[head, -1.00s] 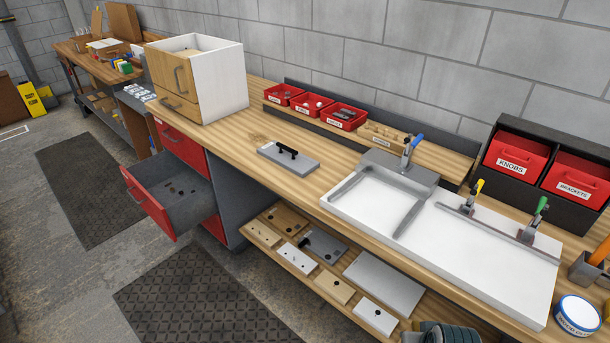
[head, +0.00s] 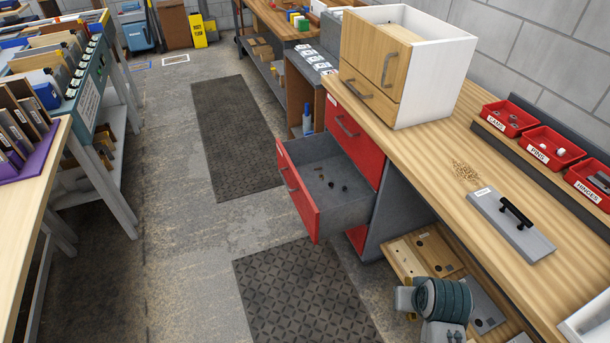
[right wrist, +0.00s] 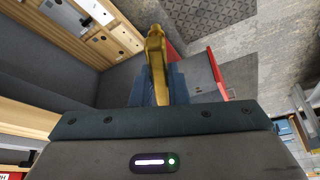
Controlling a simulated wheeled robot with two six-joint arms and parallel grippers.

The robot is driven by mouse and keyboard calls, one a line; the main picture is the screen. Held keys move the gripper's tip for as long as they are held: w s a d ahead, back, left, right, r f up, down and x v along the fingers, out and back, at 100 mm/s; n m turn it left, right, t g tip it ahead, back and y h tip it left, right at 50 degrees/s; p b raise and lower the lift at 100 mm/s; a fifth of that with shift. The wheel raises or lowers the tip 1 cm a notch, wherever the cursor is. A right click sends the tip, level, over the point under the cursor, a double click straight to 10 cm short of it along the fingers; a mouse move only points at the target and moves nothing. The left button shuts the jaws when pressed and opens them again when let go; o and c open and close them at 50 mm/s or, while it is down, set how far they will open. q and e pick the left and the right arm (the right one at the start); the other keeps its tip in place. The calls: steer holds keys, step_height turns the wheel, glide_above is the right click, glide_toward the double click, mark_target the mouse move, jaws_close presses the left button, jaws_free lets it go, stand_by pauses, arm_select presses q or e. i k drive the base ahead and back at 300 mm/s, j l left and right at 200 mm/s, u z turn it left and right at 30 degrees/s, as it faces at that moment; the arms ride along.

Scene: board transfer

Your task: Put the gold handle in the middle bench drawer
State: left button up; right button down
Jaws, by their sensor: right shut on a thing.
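The gold handle (right wrist: 156,60) stands out from between the fingers of my right gripper (right wrist: 160,84) in the right wrist view; the gripper is shut on it. The middle bench drawer (head: 299,196) is pulled open in the head view, with a red front and a grey inside holding several small dark items. Its red front edge also shows in the right wrist view (right wrist: 217,82), beyond the handle and to the right. In the head view only part of my right arm shows at the bottom; its fingers and the handle are hidden there. My left gripper is out of view.
The red top drawer (head: 354,132) above is shut. A wooden cabinet (head: 378,67) stands on the bench (head: 440,160), near a grey board with a black handle (head: 512,222). A low shelf (head: 400,262) of boards lies right of the drawer. The floor in front is clear.

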mark_target(330, 197)
steer(key=i+j, duration=0.3)
steer(key=i, duration=0.2)
steer(key=i+j+u, duration=0.1)
steer(key=i+j, duration=0.25)
steer(key=i, duration=0.15)
steer(key=i+j, duration=0.25)
steer(key=i, duration=0.3)
steer(key=j+u, duration=0.05)
